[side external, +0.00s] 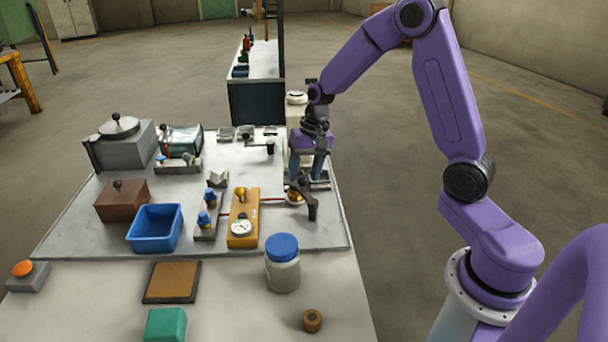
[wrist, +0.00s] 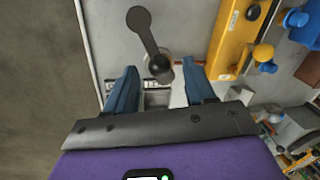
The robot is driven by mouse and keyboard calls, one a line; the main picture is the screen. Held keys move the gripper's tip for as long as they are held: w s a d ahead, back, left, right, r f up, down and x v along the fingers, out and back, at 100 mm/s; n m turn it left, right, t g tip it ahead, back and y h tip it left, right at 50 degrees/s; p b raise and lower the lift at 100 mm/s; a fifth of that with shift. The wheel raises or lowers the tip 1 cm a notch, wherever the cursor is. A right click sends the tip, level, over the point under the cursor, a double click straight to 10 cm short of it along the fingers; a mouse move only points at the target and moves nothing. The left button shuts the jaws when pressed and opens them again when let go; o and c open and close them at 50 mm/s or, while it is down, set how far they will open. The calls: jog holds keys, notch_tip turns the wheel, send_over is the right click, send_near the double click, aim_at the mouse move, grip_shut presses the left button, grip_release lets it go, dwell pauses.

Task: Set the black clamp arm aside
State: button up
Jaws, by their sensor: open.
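The black clamp arm (side external: 311,205) is at the right edge of the grey work plate (side external: 330,236), over a small round base. In the wrist view the clamp arm (wrist: 148,38) is a dark bar with a round pad at one end and a ball knob at the other. My gripper (side external: 306,176) points down close to it. In the wrist view my gripper (wrist: 161,74) is open, with the knob between or just ahead of its two blue fingertips. I cannot tell whether either finger touches it.
A yellow gauge block (side external: 243,218) and blue-knobbed valves (side external: 205,220) stand left of the clamp. A blue bin (side external: 155,228), brown box (side external: 121,201) and grey furnace (side external: 124,146) are farther left. A blue-lidded jar (side external: 283,263) stands in front. Some plate between them is bare.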

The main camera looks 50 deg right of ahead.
jog(key=shift+a+f, duration=0.1)
jog(key=shift+f, duration=0.55)
grip_shut()
